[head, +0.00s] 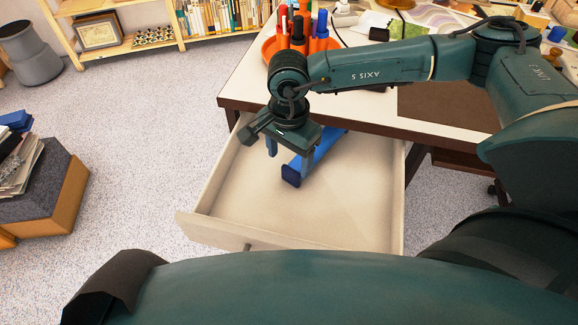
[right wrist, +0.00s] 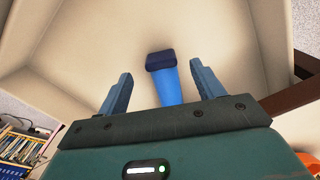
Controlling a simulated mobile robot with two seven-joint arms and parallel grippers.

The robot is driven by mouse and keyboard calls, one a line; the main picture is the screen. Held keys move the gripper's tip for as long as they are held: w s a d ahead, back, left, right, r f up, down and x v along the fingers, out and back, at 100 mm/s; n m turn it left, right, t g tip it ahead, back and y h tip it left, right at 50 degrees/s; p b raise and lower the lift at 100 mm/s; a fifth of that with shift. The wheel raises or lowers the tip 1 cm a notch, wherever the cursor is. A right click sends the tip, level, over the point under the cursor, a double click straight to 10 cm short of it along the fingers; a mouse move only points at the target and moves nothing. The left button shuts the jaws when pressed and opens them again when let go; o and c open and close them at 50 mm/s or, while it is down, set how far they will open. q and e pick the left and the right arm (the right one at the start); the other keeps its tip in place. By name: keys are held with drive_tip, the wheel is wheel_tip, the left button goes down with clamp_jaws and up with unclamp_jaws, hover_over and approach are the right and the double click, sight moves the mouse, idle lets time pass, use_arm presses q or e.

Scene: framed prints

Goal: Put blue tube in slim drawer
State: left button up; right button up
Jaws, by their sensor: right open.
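The blue tube (head: 320,152), with a dark blue end cap, lies in the open slim drawer (head: 330,215), under the desk's edge. Part of the tube is hidden behind my right gripper (head: 289,158) in the head view. That gripper is open, pointing down over the drawer. In the right wrist view, the tube (right wrist: 171,86) shows between the two spread fingers, with clear gaps on both sides, and its cap lies beyond the fingertips. Its other end is hidden by the gripper body. My left gripper is not in view.
The desk (head: 240,84) stands behind the drawer, with an orange organiser (head: 270,48) of pens near its corner. The drawer's front and left floor is bare. A box with papers (head: 42,180) stands at the left, and a low bookshelf (head: 140,45) is at the back.

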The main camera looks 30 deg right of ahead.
drive_tip(key=shift+r, duration=2.75)
